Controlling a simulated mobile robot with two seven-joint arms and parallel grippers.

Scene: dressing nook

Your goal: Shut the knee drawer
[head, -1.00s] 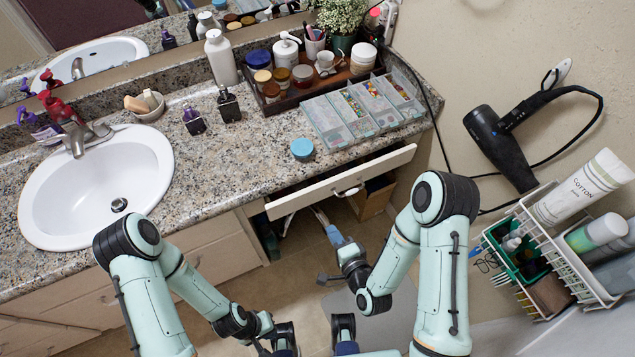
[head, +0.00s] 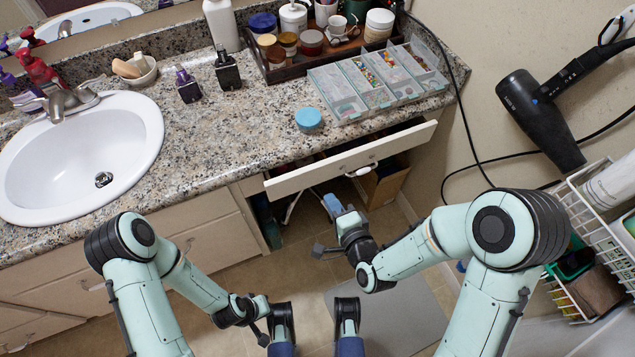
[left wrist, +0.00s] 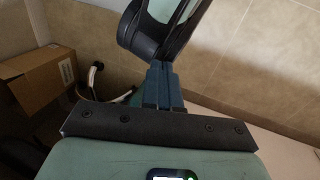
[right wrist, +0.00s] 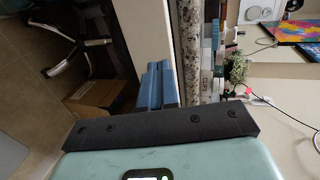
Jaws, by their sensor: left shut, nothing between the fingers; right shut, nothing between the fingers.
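The knee drawer (head: 315,174) under the granite counter stands pulled out, with a dark gap between its white front and the counter edge. The right wrist view shows these fingers (right wrist: 158,86) together beside the white drawer front (right wrist: 146,30). My left gripper's fingers (left wrist: 163,86) are shut and empty in the left wrist view; the head view hides them.
On the counter (head: 250,140) stand a blue-lidded jar (head: 309,119), a clear organizer (head: 352,111) and dark bottles (head: 227,70). A cardboard box (head: 384,184) sits in the knee space. A hair dryer (head: 540,120) and a wire rack (head: 597,240) are at the right.

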